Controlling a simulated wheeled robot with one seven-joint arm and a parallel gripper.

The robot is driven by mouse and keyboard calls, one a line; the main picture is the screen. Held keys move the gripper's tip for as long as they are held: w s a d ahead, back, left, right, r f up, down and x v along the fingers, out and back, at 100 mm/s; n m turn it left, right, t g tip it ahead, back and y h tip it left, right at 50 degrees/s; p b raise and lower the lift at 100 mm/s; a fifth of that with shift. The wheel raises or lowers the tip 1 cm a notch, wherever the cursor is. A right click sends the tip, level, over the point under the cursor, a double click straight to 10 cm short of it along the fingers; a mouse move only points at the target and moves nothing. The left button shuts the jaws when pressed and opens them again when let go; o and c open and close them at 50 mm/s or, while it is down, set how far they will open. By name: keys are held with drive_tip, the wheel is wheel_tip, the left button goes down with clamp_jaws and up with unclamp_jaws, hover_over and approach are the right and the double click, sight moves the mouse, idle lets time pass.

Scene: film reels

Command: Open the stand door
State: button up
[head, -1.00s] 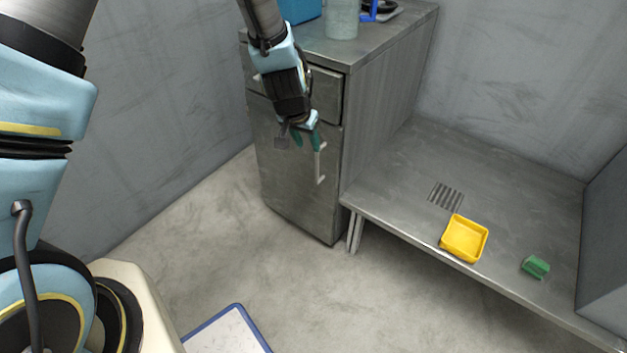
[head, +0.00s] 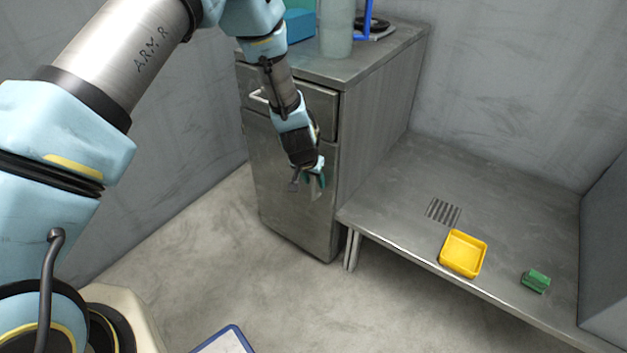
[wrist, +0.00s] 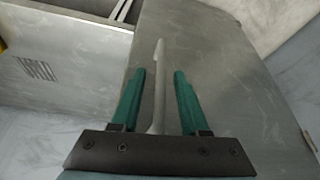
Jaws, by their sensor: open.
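The stand (head: 385,110) is a grey metal cabinet with a drawer on top and a door (head: 285,215) below. The door looks shut in the head view. Its upright bar handle (wrist: 158,85) shows in the wrist view, between the two green fingers of my gripper (wrist: 159,73). The fingers are open, with a visible gap on each side of the handle. In the head view my gripper (head: 312,186) is in front of the door's right part and hides most of the handle.
The drawer handle (head: 257,97) is above the door. A low metal bench (head: 400,195) adjoins the stand on the right, with a yellow tray (head: 464,254) and a green block (head: 536,281). A teal box and a pale cylinder (head: 336,30) stand on top.

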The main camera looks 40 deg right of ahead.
clamp_jaws()
idle(0.3)
idle(1.1)
